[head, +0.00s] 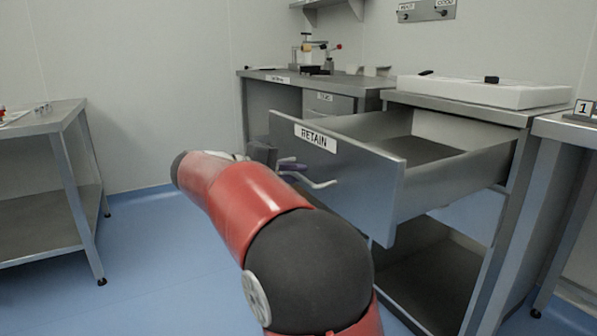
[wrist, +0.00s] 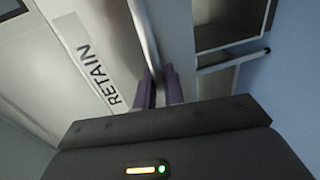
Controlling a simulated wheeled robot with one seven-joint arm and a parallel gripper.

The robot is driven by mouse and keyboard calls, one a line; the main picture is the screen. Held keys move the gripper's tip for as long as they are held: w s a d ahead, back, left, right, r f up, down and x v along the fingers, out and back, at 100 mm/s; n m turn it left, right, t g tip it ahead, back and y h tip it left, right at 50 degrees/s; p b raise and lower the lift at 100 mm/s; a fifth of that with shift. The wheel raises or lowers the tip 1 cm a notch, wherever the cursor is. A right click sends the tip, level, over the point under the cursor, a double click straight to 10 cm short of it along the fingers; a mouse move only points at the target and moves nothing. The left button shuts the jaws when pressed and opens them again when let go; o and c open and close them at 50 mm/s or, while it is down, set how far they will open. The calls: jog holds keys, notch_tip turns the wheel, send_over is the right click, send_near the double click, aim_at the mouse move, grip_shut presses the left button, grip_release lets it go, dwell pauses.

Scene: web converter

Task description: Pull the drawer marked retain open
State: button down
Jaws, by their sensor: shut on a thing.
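The drawer marked RETAIN (head: 345,175) is a grey metal drawer that stands far out of its bench in the head view. Its inside shows bare metal where visible. Its white label (head: 316,137) also shows in the wrist view (wrist: 92,75). A bent metal handle (head: 322,183) runs along its front, and it shows in the wrist view (wrist: 147,38) too. My gripper (head: 285,167) is at the drawer front. In the wrist view its purple fingers (wrist: 160,88) are shut on the handle. My red arm hides part of the drawer front in the head view.
A white slab (head: 484,93) with small dark items lies on the bench above the drawer. A lower shelf (head: 430,285) is under it. Another bench (head: 310,78) with a small stand is behind. A side table (head: 40,130) stands at left. Blue floor (head: 150,240) is clear between.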

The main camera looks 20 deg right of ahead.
dwell(0.3)
jog(key=c, duration=1.6)
grip_release()
jog(key=shift+a, duration=0.1)
jog(key=p+v, duration=0.1)
jog(key=v, duration=0.6)
jog(key=shift+a, duration=0.35)
jog(key=shift+s+d, duration=0.1)
jog(key=shift+s, duration=0.05)
jog(key=s+d+f+t+y, duration=0.1)
jog(key=s+f+y, duration=0.45)
jog(key=s, duration=0.35)
jog(key=s+d+f+t+y, duration=0.1)
jog(key=s+f+y, duration=0.4)
jog(key=s+f, duration=0.3)
jog(key=s+a+f+m+t+y, duration=0.1)
jog(key=s+a+f+y, duration=0.2)
jog(key=s, duration=0.2)
jog(key=s+a+f+t+y, duration=0.2)
jog(key=s+a, duration=0.1)
jog(key=s, duration=0.1)
notch_tip(320, 180, up, 7)
jog(key=p, duration=0.7)
jog(key=shift+p, duration=0.3)
